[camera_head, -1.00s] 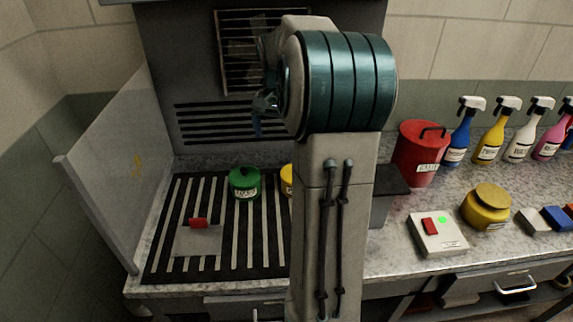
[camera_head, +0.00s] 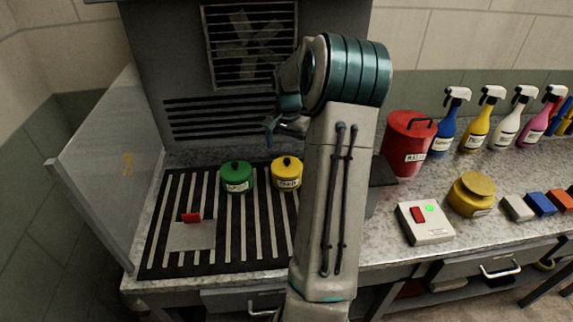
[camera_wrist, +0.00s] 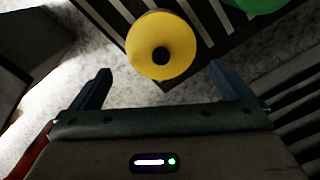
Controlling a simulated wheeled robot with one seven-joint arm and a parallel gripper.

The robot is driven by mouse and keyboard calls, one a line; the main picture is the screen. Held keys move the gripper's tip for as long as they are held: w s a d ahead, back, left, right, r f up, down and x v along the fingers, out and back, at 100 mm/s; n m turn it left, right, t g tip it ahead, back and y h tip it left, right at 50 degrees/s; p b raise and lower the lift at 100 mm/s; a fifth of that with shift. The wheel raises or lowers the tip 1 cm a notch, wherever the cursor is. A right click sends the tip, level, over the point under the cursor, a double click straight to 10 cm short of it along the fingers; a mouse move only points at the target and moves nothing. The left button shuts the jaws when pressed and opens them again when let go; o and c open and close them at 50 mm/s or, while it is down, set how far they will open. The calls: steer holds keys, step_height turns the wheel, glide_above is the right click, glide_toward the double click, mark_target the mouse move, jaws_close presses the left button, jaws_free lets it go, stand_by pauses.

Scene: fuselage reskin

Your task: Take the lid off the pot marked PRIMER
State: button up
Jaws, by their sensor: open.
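A green lidded pot (camera_head: 237,178) and a yellow lidded pot (camera_head: 286,173) stand upright side by side on the slatted grate. Both have dark knobs and white labels too small for me to read surely, so I cannot tell which is PRIMER. My gripper (camera_head: 270,127) is above and behind the pots, open and empty. In the wrist view, my gripper (camera_wrist: 159,72) has its fingers spread, with the yellow lid (camera_wrist: 175,35) and its black knob (camera_wrist: 161,56) ahead, between and beyond the fingertips. The green pot (camera_wrist: 256,4) is partly cut off at the top edge.
A grey plate with a red block (camera_head: 190,217) lies on the grate (camera_head: 155,240). A clear side panel (camera_head: 100,170) stands left, a vented wall behind. To the right are a red canister (camera_head: 405,145), a switch box (camera_head: 425,223), a mustard-yellow tub (camera_head: 470,198) and spray bottles.

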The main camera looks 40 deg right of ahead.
mark_target(287, 163)
steer(key=shift+w+d+f+p, duration=0.15)
steer(key=shift+f+p, duration=0.45)
steer(key=shift+f, duration=1.65)
steer(key=c, duration=0.8)
steer(key=shift+r, duration=0.1)
